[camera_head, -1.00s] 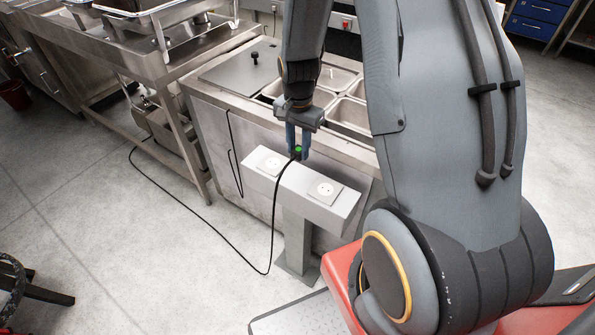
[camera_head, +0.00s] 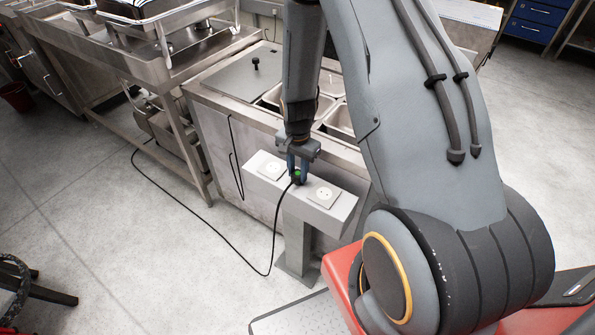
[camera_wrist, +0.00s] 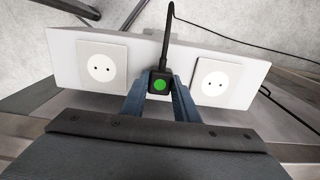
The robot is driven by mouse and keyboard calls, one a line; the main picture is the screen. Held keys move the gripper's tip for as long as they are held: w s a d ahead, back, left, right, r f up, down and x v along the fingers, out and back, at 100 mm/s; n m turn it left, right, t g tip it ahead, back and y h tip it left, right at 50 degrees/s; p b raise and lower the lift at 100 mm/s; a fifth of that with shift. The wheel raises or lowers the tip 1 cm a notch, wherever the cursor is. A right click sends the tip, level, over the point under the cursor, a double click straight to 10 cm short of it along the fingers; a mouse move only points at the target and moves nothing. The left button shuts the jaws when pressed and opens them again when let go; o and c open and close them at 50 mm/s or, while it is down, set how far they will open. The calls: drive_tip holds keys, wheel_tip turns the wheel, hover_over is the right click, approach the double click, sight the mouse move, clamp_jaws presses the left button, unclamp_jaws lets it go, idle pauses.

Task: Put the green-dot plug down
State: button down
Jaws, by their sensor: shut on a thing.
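The green-dot plug (camera_head: 297,174) is black with a bright green dot and a black cable. In the wrist view the plug (camera_wrist: 160,84) sits between the fingertips of my gripper (camera_wrist: 160,92). My gripper (camera_head: 298,168) is shut on it, pointing down over the middle of the grey socket post's top (camera_head: 342,211). The plug is between the two sockets, in neither of them. I cannot tell whether its underside touches the post. The left socket (camera_head: 271,169) and the right socket (camera_head: 323,195) are both empty. They also show in the wrist view, left (camera_wrist: 102,69) and right (camera_wrist: 212,83).
The plug's cable (camera_head: 271,250) hangs to the floor and runs left under a steel table (camera_head: 165,62). A steel counter with sunken pans (camera_head: 215,105) stands right behind the post. The floor (camera_head: 150,265) at front left is mostly clear.

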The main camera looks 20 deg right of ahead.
drive_tip(key=shift+f, duration=0.1)
drive_tip(key=shift+f+b, duration=0.3)
drive_tip(key=shift+f, duration=0.1)
drive_tip(key=shift+f, duration=0.15)
drive_tip(key=c, duration=1.4)
unclamp_jaws()
